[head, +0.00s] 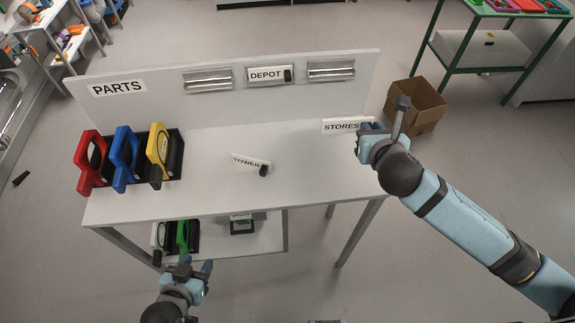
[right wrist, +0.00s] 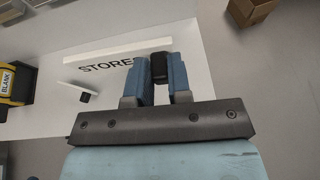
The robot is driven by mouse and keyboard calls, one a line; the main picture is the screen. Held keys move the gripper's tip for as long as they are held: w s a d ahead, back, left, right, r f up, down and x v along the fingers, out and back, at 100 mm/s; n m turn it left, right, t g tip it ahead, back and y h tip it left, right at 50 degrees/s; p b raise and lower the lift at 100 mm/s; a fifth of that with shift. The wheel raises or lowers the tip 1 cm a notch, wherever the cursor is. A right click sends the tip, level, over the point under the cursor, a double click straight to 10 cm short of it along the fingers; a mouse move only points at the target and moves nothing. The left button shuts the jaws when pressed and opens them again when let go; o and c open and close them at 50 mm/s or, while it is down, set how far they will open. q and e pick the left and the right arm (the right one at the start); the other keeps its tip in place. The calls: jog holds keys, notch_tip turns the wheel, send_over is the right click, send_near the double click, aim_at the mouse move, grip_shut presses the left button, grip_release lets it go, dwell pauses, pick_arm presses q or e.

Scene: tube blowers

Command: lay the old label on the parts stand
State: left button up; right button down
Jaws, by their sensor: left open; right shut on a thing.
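The parts stand (head: 205,198) is a white table with a raised back panel. A white STORES label (head: 342,126) is at its right end, held by my right gripper (head: 372,128). In the right wrist view, the right gripper (right wrist: 160,70) is shut on the label's black tab (right wrist: 158,68), with the STORES label (right wrist: 105,67) reaching left. I cannot tell whether the label touches the stand top. A white TOWER label (head: 250,162) with a black tab lies tilted mid-stand. A DEPOT label (head: 266,75) sits in the panel's middle. My left gripper (head: 197,270) is open and empty below the stand's front edge.
Red (head: 84,168), blue (head: 118,165) and yellow (head: 154,160) handled pieces stand in a black rack at the stand's left. Two silver holders (head: 207,80) (head: 331,70) flank DEPOT. A cardboard box (head: 424,108) is on the floor right. The front centre top is clear.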

jog(key=w+a+b, duration=0.3)
jog(key=w+b, duration=0.2)
jog(key=w, duration=0.1)
jog(key=shift+n+y, duration=0.3)
jog(key=f, duration=0.6)
jog(key=f+b, duration=0.1)
jog(key=f, duration=0.5)
jog(key=f+b, duration=0.1)
jog(key=f, duration=0.6)
jog(key=shift+d, duration=0.3)
pick_arm(q)
notch_tip(320, 180, down, 8)
jog(key=d, duration=0.1)
jog(key=shift+w+d+f, duration=0.15)
jog(key=shift+w+d, duration=0.05)
jog(key=shift+w, duration=0.25)
pick_arm(e)
jog(key=c, duration=1.1)
grip_release()
jog(key=shift+f, duration=0.1)
jog(key=shift+o, duration=0.2)
